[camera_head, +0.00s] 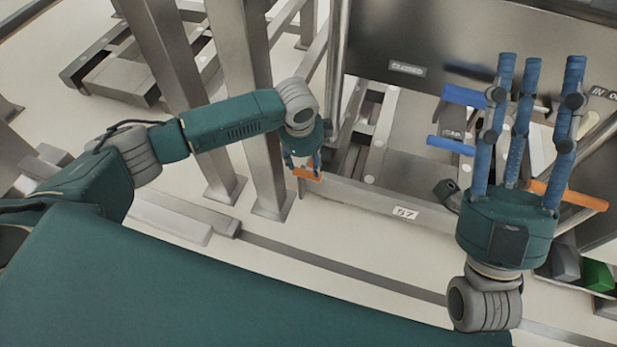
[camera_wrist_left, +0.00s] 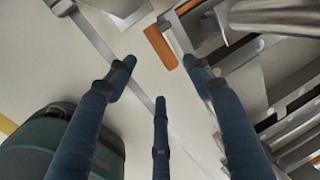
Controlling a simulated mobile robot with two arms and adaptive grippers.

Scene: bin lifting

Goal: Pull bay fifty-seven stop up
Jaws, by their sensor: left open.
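A grey metal bar with a white "57" label (camera_head: 405,213) runs low across the front of a bay. An orange tab (camera_head: 307,174) is at its left end, and another orange tab (camera_head: 570,195) shows at right, partly behind my right gripper. My left gripper (camera_head: 303,163) is right over the left tab, pointing down. In the left wrist view its three fingers (camera_wrist_left: 160,76) are spread and empty, and the orange tab (camera_wrist_left: 160,47) lies beyond the fingertips, near the right finger. Contact cannot be told. My right gripper (camera_head: 537,63) is raised with fingers up, apart and empty.
Steel posts (camera_head: 242,90) stand close beside my left arm. A dark panel labelled "CLOSED" (camera_head: 407,68) rises behind the bay. Blue parts (camera_head: 452,145) show inside it. A green block (camera_head: 597,275) is at lower right. Pale floor (camera_head: 330,265) is open in front.

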